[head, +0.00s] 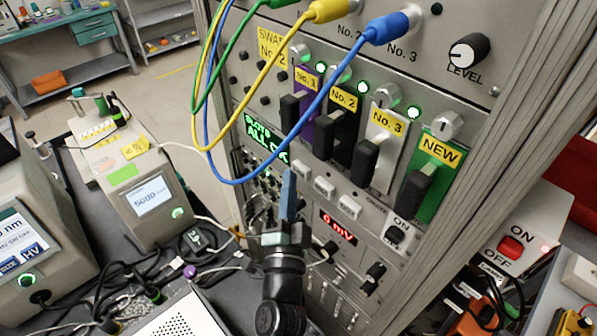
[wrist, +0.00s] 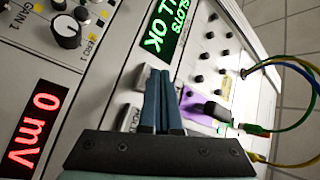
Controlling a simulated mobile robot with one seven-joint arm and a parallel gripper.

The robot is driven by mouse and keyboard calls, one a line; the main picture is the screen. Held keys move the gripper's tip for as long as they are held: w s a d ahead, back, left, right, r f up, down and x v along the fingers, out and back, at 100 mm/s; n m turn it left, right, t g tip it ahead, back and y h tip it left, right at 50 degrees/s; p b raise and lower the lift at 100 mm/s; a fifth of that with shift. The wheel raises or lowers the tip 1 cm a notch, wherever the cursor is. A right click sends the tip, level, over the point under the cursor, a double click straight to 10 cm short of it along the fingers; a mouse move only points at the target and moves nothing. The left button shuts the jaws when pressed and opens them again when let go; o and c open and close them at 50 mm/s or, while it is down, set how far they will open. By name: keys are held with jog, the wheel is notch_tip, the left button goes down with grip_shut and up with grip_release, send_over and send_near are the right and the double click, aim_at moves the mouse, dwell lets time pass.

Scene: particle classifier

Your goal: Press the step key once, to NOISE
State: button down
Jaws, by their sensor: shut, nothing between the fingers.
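My gripper (head: 288,176) is shut and empty, its blue fingers pointing at the rack panel. In the wrist view the fingertips (wrist: 160,74) lie side by side, close to a pale key (wrist: 141,78). A second pale key (wrist: 129,118), partly hidden, has lettering too cut off to read. In the head view a row of small white keys (head: 324,187) sits right of my fingers. I cannot tell which one is the step key, or whether the fingertips touch the panel. A red display (head: 338,227) reads 0 mV; a green display (head: 262,138) reads SLOTS ALL OK, partly covered in the head view.
Above the keys are modules with black handles, including a green NEW module (head: 427,185). Blue, yellow and green cables (head: 318,112) loop in front of the panel. An ON switch (head: 396,235) sits lower right. A bench instrument (head: 150,200) stands left.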

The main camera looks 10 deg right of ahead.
jog(key=shift+w+d+b, duration=0.55)
jog(key=shift+d+b, duration=0.05)
jog(key=shift+d, duration=0.2)
dwell(1.3)
jog(key=shift+s+a, duration=0.1)
jog(key=shift+a, duration=0.05)
jog(key=shift+s+a+p, duration=0.7)
jog(key=shift+a+p, duration=0.2)
jog(key=shift+p, duration=0.1)
jog(key=shift+s+a+p, duration=0.75)
jog(key=shift+a+p, duration=0.1)
jog(key=shift+a, duration=0.2)
jog(key=shift+s+a+p, duration=0.7)
jog(key=shift+a+p, duration=0.15)
jog(key=shift+a, duration=0.15)
